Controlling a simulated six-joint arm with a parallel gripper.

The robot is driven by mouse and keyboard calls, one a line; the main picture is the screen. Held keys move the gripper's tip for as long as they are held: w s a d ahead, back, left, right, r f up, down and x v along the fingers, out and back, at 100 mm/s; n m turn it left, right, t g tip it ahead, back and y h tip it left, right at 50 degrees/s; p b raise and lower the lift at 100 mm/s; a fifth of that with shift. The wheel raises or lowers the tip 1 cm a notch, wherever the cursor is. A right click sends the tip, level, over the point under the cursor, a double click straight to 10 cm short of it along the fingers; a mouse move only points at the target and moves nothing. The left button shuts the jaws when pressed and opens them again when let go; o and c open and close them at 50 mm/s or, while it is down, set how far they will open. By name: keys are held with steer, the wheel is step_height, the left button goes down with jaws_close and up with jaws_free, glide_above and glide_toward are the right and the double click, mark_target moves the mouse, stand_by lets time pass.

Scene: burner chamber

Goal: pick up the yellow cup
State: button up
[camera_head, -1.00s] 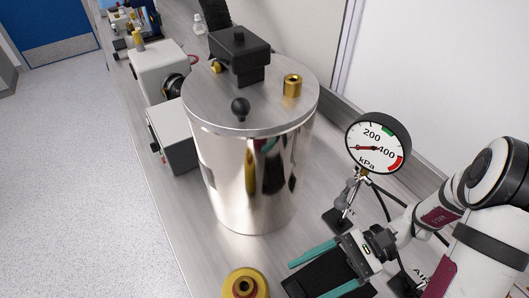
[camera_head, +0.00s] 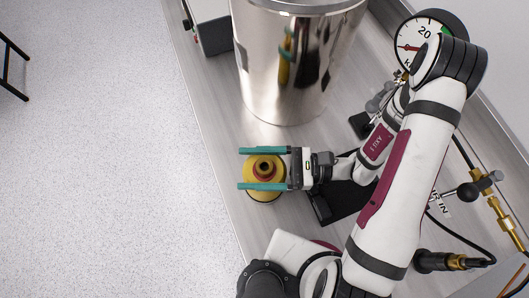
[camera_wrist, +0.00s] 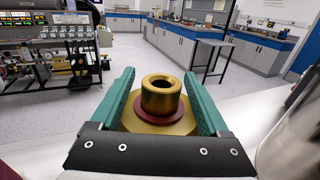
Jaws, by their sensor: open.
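The yellow cup (camera_head: 264,187) stands on the bench near its left edge. It has a wide yellow base, a dark red ring and a narrower brass-like neck with a dark hole on top. My gripper (camera_head: 264,169) is open, with one teal finger on each side of the cup. In the wrist view the cup (camera_wrist: 160,103) sits between the two teal fingers, and the lower part of its base is hidden by the gripper body. I cannot tell whether the fingers touch it.
A shiny metal cylinder (camera_head: 292,70) stands behind the cup. A round pressure gauge (camera_head: 412,45) is at the upper right, partly behind my arm. A black pad (camera_head: 338,205) lies under my wrist. The bench edge is close to the cup's left, with open floor beyond.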

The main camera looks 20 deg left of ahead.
steer(key=shift+s+a, duration=0.15)
steer(key=shift+a, duration=0.15)
jaws_close()
stand_by(1.2)
